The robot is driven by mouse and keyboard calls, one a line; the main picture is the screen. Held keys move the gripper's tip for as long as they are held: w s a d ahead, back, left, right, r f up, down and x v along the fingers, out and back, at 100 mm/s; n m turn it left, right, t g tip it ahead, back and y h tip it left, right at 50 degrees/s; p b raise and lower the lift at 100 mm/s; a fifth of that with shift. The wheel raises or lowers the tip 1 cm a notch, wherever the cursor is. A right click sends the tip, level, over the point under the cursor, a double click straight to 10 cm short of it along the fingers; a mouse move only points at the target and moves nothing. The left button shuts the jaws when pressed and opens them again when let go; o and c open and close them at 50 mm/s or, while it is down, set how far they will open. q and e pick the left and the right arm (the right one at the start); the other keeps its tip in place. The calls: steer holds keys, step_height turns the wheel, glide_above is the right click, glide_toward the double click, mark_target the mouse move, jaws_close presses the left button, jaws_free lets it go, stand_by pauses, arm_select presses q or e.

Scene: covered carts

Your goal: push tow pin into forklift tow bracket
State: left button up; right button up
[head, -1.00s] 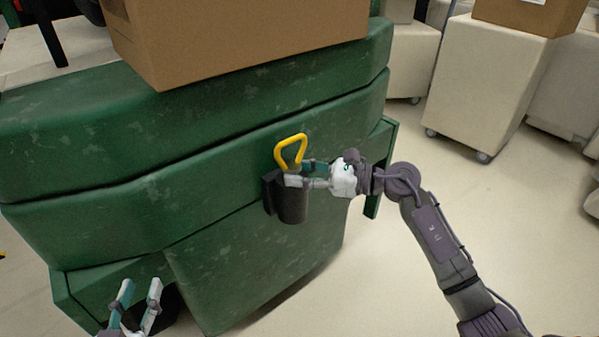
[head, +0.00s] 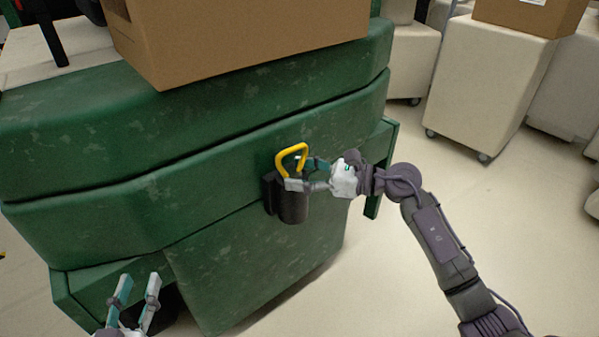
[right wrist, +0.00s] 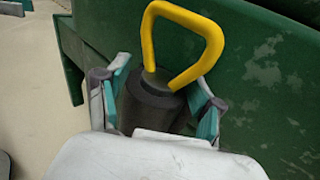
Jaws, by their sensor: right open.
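The tow pin (head: 281,160) shows its yellow loop handle above the black tow bracket (head: 290,210) on the green forklift. In the right wrist view the pin's handle (right wrist: 149,40) stands upright, its base at the top of the dark round bracket (right wrist: 148,112). The pin's shaft is hidden, so its depth cannot be told. My right gripper (head: 302,175) is open, its fingers on either side of the bracket top just below the handle; it also shows in the right wrist view (right wrist: 162,80). My left gripper (head: 139,284) is open and empty, low at the left.
The green forklift body (head: 235,265) fills the left and middle. A cardboard box (head: 240,40) rests on top of it. Covered carts (head: 487,85) stand at the back right. The pale floor (head: 530,250) at the right is clear.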

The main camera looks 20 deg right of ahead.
steer(key=f+v, duration=0.1)
steer(key=v, duration=1)
steer(key=shift+s+d+r, duration=0.2)
steer(key=shift+d+r, duration=0.25)
